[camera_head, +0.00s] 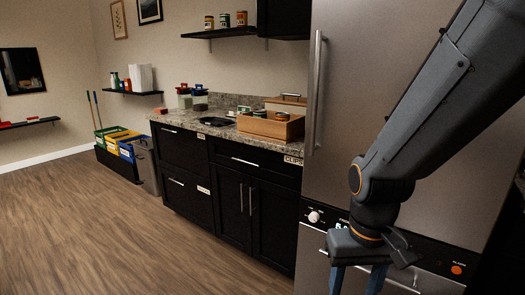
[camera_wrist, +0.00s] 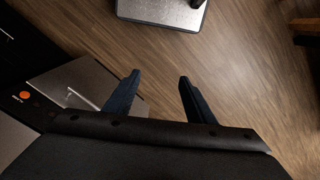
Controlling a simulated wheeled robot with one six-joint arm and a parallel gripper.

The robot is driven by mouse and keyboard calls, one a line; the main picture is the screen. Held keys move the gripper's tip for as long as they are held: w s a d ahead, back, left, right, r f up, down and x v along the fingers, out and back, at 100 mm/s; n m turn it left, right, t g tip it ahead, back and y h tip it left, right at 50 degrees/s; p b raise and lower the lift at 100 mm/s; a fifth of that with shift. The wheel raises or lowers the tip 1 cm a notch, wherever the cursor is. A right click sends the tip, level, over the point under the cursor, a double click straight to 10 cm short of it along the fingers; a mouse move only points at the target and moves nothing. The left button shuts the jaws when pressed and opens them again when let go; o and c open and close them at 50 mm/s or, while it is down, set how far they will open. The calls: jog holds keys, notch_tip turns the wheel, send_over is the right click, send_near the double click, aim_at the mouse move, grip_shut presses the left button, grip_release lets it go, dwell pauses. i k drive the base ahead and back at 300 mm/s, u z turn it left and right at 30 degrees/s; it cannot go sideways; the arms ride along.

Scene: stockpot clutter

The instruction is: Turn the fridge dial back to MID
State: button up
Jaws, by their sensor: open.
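The fridge (camera_head: 360,100) is a tall grey steel unit at the right in the head view. Its dial (camera_head: 314,216) is a small white knob at the left end of the black control strip; its exact setting is too small to read. My gripper (camera_head: 357,284) points down in front of the strip, right of and below the dial, apart from it. In the wrist view my gripper (camera_wrist: 157,78) is open and empty, its two dark fingers spread above the floor. The dial is not visible in the wrist view. My arm hides part of the strip and fridge door.
An orange alarm button (camera_head: 456,269) is at the strip's right end. The long upper fridge handle (camera_head: 316,92) juts out above the dial. A counter (camera_head: 165,117) with a wooden box (camera_head: 270,126) stands left of the fridge. The wooden floor (camera_head: 110,220) at left is clear.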

aim_at(314, 217)
jog(key=k, duration=0.5)
jog(key=z, duration=0.5)
jog(key=i, duration=0.55)
jog(key=u, duration=1.45)
jog(key=k, duration=0.65)
jog(key=z, duration=1.2)
jog(key=i, duration=0.45)
jog(key=u, duration=0.05)
